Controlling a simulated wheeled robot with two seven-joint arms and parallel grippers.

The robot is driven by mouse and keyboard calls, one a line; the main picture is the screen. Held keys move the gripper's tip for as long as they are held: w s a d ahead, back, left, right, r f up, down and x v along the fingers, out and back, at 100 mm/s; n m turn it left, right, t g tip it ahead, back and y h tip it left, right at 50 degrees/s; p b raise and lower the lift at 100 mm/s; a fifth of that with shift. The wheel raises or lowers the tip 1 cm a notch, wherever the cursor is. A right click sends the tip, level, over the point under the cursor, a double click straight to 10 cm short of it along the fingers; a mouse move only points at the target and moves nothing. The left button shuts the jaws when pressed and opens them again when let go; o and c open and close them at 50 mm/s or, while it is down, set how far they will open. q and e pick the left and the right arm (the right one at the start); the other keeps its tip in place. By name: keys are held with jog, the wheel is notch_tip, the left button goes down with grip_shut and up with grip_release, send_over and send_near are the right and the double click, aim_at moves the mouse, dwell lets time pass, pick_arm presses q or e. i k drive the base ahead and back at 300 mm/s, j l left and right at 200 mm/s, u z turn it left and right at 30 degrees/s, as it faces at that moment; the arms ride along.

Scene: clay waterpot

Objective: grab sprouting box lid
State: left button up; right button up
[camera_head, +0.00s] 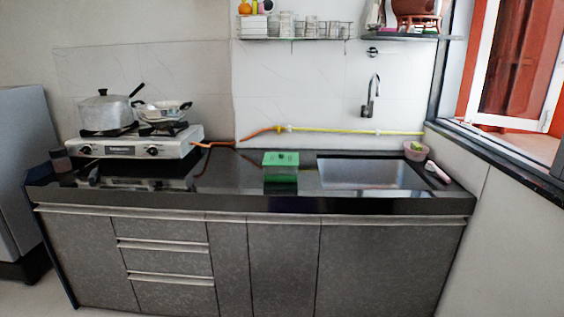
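A small green box (281,172) stands on the black countertop, just left of the sink. Its flat green lid (281,158) lies on top and looks closed. A small dark mark shows near the lid's middle, too small to make out. Neither of my grippers shows in the head view, and nothing touches the box.
The sink (370,173) is right of the box. A gas stove (135,142) with a lidded pot (106,110) and a pan (162,110) stands at the left. A pink bowl (416,150) sits at the right. The counter around the box is clear.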

aim_at(270, 159)
jog(key=i+j, duration=0.35)
jog(key=j, duration=0.15)
jog(key=i+j, duration=0.35)
jog(key=j, duration=0.15)
jog(key=i+j+z, duration=0.1)
jog(key=i+j, duration=0.25)
jog(key=j, duration=0.15)
